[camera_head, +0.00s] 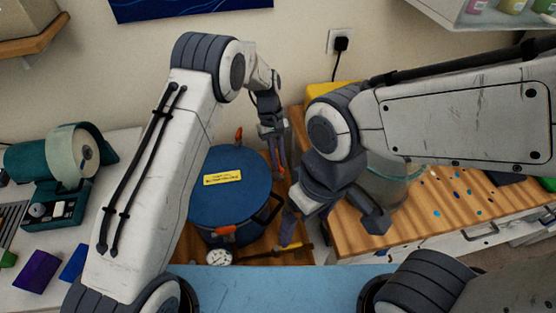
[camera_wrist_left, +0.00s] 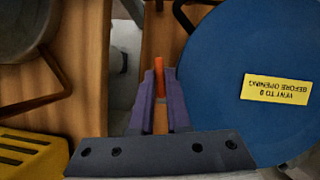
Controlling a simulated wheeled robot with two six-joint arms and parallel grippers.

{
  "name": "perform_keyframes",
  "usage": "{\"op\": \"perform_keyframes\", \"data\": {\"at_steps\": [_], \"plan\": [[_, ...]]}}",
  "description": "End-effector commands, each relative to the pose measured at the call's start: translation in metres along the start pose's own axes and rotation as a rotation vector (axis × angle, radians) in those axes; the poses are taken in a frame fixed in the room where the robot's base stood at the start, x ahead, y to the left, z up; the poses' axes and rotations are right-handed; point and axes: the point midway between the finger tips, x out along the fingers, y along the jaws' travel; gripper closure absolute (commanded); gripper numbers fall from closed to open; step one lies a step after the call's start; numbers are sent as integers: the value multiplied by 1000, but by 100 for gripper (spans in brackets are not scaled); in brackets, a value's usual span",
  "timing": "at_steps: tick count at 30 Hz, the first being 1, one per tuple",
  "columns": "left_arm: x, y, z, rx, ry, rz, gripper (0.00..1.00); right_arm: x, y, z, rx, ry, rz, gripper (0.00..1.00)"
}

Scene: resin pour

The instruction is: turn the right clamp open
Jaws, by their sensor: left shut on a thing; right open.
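The blue pressure pot (camera_head: 240,192) stands on the wooden surface, its lid bearing a yellow label about venting to 0 before opening. The right clamp's orange handle (camera_wrist_left: 159,76) is at the lid's edge, between the purple fingers of my left gripper (camera_wrist_left: 160,95), which is shut on it. In the head view my left gripper (camera_head: 278,165) reaches down at the pot's right side. Orange clamps also show at the back (camera_head: 239,134) and front (camera_head: 222,231) of the lid. My right gripper (camera_head: 333,222) is open and empty, right of the pot.
A pressure gauge (camera_head: 218,257) sits at the pot's front. A clear container (camera_head: 405,176) stands on the spotted wooden top, partly hidden by my right arm. A yellow object (camera_head: 328,92) lies behind. A green tape-like machine (camera_head: 60,160) stands at left.

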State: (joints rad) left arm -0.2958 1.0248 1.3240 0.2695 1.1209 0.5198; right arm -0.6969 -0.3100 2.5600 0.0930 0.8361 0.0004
Motion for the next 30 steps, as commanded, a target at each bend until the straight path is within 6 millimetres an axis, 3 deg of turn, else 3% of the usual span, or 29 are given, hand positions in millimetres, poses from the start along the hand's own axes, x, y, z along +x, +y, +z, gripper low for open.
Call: {"op": "perform_keyframes", "data": {"at_steps": [12, 28, 30], "plan": [[-2, 3, 0, 167, 4, -65, 100, 3, 0, 0, 0, 0, 0, 5], [-2, 3, 0, 189, 6, -73, 100, 3, 0, 0, 0, 0, 0, 5], [-2, 3, 0, 189, 5, -73, 66, 3, 0, 0, 0, 0, 0, 5]]}}
